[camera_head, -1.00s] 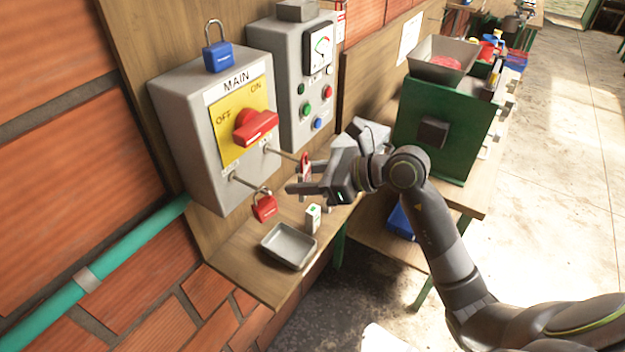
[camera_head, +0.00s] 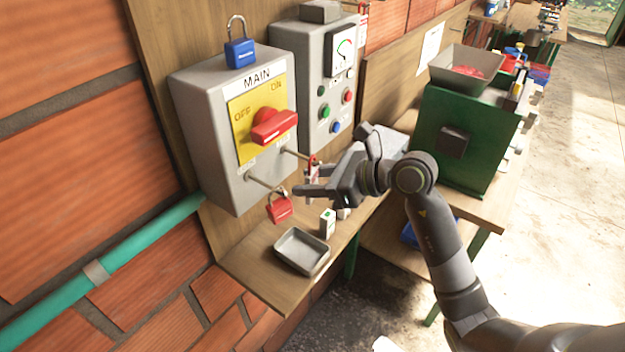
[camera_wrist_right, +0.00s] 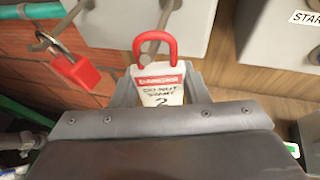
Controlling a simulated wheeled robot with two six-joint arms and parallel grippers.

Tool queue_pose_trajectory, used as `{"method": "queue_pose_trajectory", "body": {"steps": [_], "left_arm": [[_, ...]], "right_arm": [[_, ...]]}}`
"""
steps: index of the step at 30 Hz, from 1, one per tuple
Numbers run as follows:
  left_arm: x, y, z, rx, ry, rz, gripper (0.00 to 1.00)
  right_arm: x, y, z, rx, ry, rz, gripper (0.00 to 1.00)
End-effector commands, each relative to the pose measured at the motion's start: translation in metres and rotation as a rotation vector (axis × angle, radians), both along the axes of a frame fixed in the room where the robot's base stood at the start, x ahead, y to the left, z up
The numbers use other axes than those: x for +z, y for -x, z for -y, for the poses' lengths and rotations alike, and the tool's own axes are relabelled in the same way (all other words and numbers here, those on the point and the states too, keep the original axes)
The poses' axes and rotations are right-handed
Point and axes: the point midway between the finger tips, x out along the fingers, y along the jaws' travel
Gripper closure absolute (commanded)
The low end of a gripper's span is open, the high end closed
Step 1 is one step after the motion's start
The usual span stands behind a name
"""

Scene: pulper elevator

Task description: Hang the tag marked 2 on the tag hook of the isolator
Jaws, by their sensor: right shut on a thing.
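The grey isolator box (camera_head: 205,130) is on the board, with a red rotary handle (camera_head: 272,125) on a yellow plate. Two pegs stick out below the handle. A red padlock (camera_head: 280,208) hangs on the left peg (camera_head: 262,184). My right gripper (camera_head: 308,182) is shut on a white tag with a red header and red loop. In the right wrist view the tag (camera_wrist_right: 160,92) reads "2" and sits between the fingers. The loop (camera_wrist_right: 155,50) is at the end of the right peg (camera_wrist_right: 160,22); the tip appears inside the loop. My left gripper is not in view.
A blue padlock (camera_head: 240,50) stands on top of the isolator. A grey control box (camera_head: 292,75) is to its right. A shelf below holds a grey tray (camera_head: 302,252) and a small white box (camera_head: 327,223). A green machine (camera_head: 465,140) stands at the right.

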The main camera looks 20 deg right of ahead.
Motion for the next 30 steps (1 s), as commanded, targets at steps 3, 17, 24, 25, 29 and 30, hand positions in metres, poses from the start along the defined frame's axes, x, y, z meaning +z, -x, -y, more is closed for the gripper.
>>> {"method": "queue_pose_trajectory", "body": {"steps": [3, 17, 24, 25, 29, 30], "left_arm": [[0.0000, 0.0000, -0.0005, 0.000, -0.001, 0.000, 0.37], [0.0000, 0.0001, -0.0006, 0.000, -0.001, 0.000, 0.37], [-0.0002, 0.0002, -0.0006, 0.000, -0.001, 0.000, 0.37], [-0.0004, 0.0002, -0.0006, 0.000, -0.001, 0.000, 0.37], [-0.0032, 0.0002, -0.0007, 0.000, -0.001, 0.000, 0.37], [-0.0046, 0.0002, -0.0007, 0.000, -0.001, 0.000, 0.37]], "right_arm": [[0.0001, 0.0001, -0.0001, 0.000, 0.000, 0.000, 0.81], [-0.0001, 0.0002, 0.0001, 0.000, 0.000, 0.000, 0.33], [-0.0003, 0.0003, 0.0003, 0.000, 0.000, 0.000, 0.33], [-0.0002, 0.0004, 0.0007, 0.000, 0.000, 0.000, 0.33], [0.0013, 0.0034, 0.0058, -0.001, 0.002, 0.002, 0.33], [0.0021, 0.0051, 0.0085, -0.001, 0.004, 0.003, 0.33]]}}
